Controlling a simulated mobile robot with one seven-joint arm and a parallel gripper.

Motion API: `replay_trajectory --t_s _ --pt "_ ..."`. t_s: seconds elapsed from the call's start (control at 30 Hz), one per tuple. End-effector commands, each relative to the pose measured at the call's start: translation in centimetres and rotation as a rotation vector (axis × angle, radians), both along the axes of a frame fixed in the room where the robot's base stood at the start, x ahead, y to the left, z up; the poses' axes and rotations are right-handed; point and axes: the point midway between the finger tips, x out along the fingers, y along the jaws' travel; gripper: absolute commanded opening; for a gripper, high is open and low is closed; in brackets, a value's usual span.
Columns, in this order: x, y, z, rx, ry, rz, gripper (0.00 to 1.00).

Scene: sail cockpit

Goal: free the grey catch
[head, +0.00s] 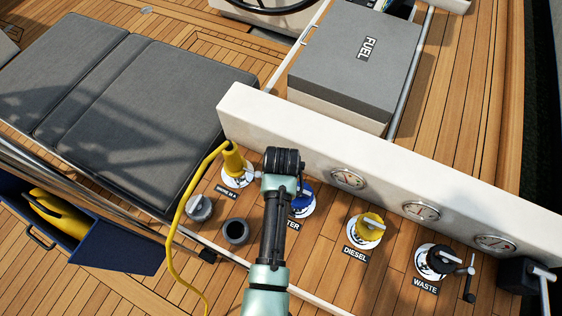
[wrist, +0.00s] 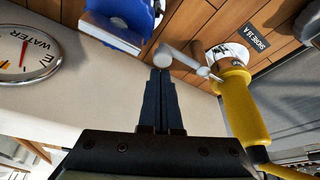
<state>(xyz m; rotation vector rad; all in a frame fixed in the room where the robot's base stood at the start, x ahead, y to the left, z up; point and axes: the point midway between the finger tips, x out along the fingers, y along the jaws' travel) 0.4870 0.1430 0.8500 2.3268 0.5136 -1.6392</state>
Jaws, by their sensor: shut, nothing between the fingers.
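The grey catch (wrist: 182,58) is a pale lever with a round knob, beside the yellow shore-power plug (wrist: 240,105) in the wrist view. Its far end lies against the plug's collar, by the "SHORE 16 A" label (wrist: 255,37). My gripper (wrist: 160,73) is shut and empty, its tips right at the knob; I cannot tell whether they touch it. In the head view the plug (head: 234,160) stands upright in its white-flanged socket, just left of my wrist. My wrist and arm hide my fingertips and most of the catch area there.
The blue water fitting (wrist: 120,18) is close to my fingers, partly behind my arm in the head view. A white coaming (head: 400,180) with gauges runs behind the fittings. The yellow cable (head: 172,235) trails forward. Yellow diesel (head: 369,226) and black waste (head: 437,260) fittings stand to the right.

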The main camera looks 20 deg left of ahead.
Motion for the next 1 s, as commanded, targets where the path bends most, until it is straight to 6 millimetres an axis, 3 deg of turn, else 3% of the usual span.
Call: replay_trajectory --t_s 1.0 --pt "-0.92 -0.06 0.06 -0.001 0.001 -0.139 0.00"
